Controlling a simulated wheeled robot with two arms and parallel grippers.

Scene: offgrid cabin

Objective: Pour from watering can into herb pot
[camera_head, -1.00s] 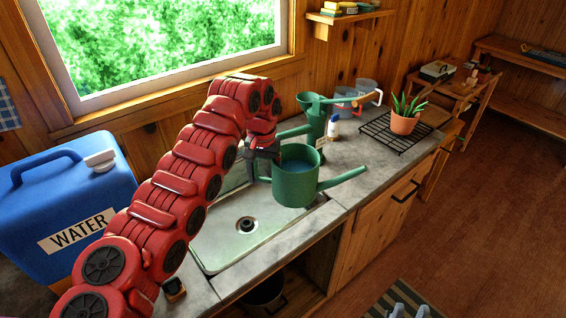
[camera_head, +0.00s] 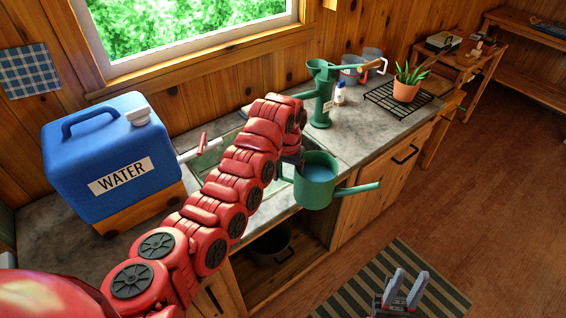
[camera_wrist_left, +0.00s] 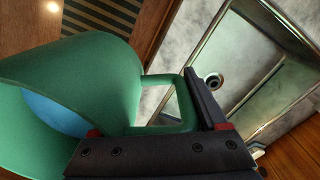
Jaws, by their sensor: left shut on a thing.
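The green watering can (camera_head: 318,192) hangs upright in front of the counter edge, with blue water inside and its spout pointing right. My left gripper (camera_head: 292,165) is shut on the can's handle; in the left wrist view the handle (camera_wrist_left: 182,108) lies between the fingers and the can body (camera_wrist_left: 100,72) fills the left. The herb pot (camera_head: 405,91), terracotta with a spiky green plant, stands upright on a black wire rack (camera_head: 424,112), right of and beyond the can. My right gripper (camera_head: 405,290) is open and empty, low over the striped mat.
A green hand pump (camera_head: 321,95) and a small white bottle (camera_head: 339,94) stand on the counter (camera_head: 368,140) between can and pot. Clear jars stand behind. A blue water container (camera_head: 110,150) is at left. The sink (camera_head: 212,158) is partly hidden by my left arm.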

